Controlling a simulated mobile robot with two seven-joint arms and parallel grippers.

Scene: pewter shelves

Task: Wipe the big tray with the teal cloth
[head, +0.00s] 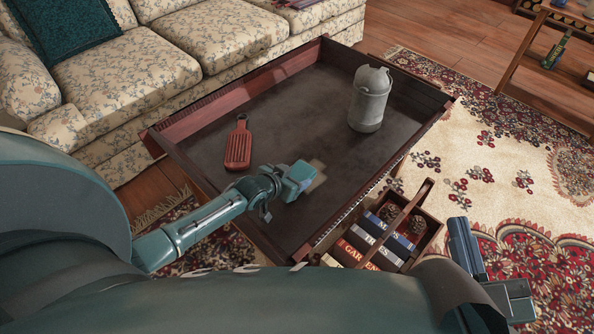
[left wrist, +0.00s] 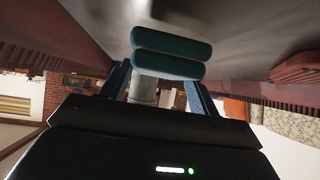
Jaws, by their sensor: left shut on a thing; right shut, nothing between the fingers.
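The big tray (head: 338,100) is a dark wooden tray with raised reddish walls and a dark grey floor. My left gripper (head: 283,183) is over its near part, shut on the folded teal cloth (head: 299,176). In the left wrist view the cloth (left wrist: 168,55) shows as two teal folds between the fingers, close to the tray floor; I cannot tell whether it touches. A pale smudge (head: 319,174) lies on the floor just right of the cloth. My right gripper (head: 466,246) is shut and empty, outside the tray at the lower right.
Inside the tray, a red slotted paddle-like object (head: 238,148) lies at the left and a grey canister (head: 369,100) stands at the right. A wooden caddy of books (head: 427,203) is beside the near right edge. A floral sofa (head: 215,38) runs behind.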

